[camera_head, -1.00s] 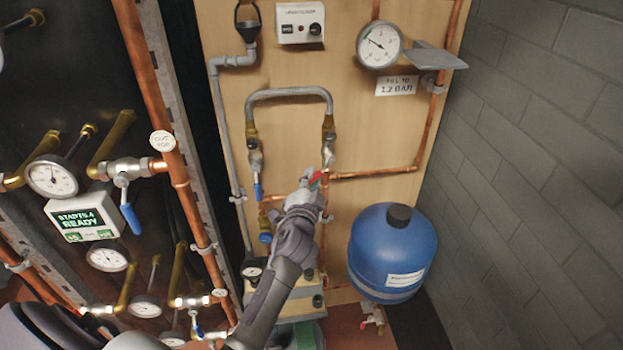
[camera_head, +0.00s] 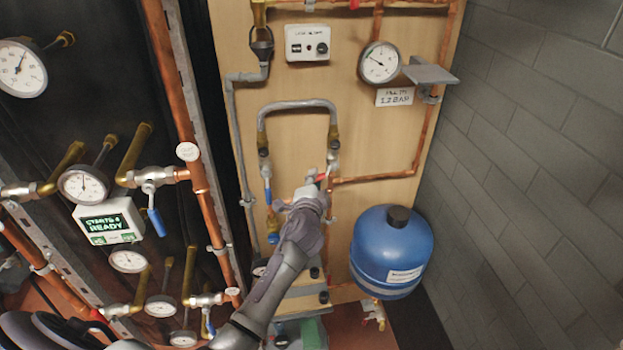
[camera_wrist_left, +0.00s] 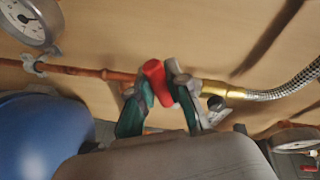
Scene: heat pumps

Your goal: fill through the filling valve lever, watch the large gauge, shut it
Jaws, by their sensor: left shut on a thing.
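My left gripper (camera_head: 316,184) is shut on the red filling valve lever (camera_wrist_left: 155,82), below the right end of the grey braided hose loop (camera_head: 298,106). In the left wrist view the green pads of the gripper (camera_wrist_left: 165,105) are on either side of the red lever. The lever's angle to its pipe is hard to judge because the fingers cover part of it. The large gauge (camera_head: 380,62) is at the upper right of the wooden board, above a white "fill to 1.2 bar" sign (camera_head: 395,97). Its needle is too small to read surely. My right gripper is not in view.
A blue vessel (camera_head: 391,248) stands right of my left arm, against a grey block wall (camera_head: 530,150). A grey shelf (camera_head: 430,74) juts out beside the large gauge. Copper pipes, several gauges and a blue-handled valve (camera_head: 155,220) crowd the left side.

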